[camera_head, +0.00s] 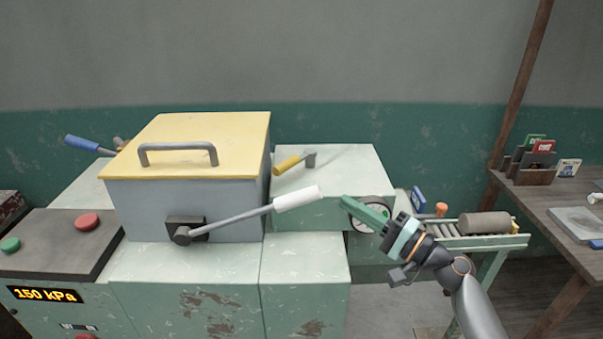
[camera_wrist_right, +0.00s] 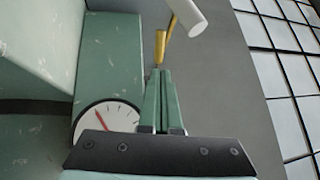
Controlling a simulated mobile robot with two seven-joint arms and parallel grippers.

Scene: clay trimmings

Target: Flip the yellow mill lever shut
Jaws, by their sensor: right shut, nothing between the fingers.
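The yellow mill lever (camera_head: 287,165) sits on top of the pale green machine body behind the white-handled lever, its yellow grip pointing left from a grey pivot (camera_head: 310,157). In the right wrist view a yellow grip (camera_wrist_right: 160,46) shows just past my fingertips; I cannot tell whether they touch. My right gripper (camera_head: 345,201) has green fingers, shut and empty, in front of the machine and to the right of the lever in the head view. It also shows in the right wrist view (camera_wrist_right: 160,75). My left gripper is not in view.
A white-handled lever (camera_head: 297,198) reaches right from the yellow-lidded grey box (camera_head: 190,210), close to my right gripper. A round gauge (camera_head: 369,214) is behind the fingers. A roller stand with a clay roll (camera_head: 484,224) and a wooden table (camera_head: 555,205) stand right.

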